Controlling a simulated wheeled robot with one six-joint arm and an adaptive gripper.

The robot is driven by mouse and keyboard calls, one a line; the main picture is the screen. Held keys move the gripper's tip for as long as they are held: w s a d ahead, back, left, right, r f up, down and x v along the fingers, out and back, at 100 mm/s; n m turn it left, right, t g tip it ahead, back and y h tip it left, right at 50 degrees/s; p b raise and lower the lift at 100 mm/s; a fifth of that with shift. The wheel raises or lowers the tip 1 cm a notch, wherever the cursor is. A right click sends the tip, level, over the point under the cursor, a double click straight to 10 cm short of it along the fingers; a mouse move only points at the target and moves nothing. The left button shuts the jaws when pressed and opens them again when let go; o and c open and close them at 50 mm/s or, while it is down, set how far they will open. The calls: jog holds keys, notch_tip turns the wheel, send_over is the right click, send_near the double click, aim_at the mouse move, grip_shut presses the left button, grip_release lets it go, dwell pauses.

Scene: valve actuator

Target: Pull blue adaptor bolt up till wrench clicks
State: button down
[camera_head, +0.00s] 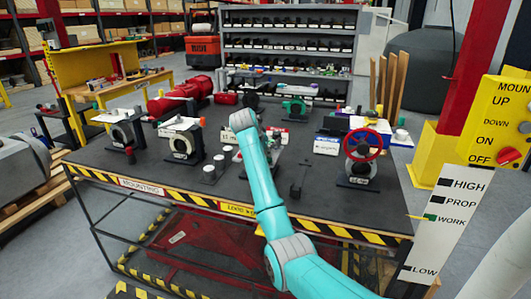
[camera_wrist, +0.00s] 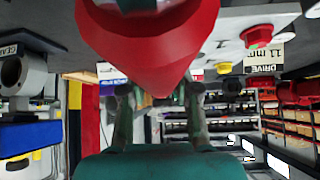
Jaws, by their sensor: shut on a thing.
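In the wrist view, my gripper (camera_wrist: 159,93) has its two fingers on either side of the lower end of a large red tapered object (camera_wrist: 150,45), which fills the top middle. The gripper is shut on it, though the contact is mostly hidden. I cannot tell whether the red object is part of the wrench. No blue adaptor bolt can be made out in either view. In the head view, my teal arm reaches over the middle of the dark workbench (camera_head: 130,165), and its wrist hides the gripper and what it holds.
A valve with a red handwheel (camera_head: 362,143) stands right of my arm. Other valve units (camera_head: 180,143) stand to its left, with small grey cylinders (camera_head: 209,174) nearby. A white position board (camera_head: 447,222) is at the right.

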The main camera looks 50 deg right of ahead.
jog(key=shift+w+a+r+m+g, duration=0.1)
jog(key=shift+w+m+g, duration=0.2)
jog(key=shift+w+m, duration=0.25)
jog(key=shift+w, duration=0.15)
jog(key=shift+w+a+m+g, duration=0.1)
jog(key=shift+w+m+g, duration=0.6)
jog(key=shift+w+m, duration=0.15)
jog(key=shift+r, duration=0.15)
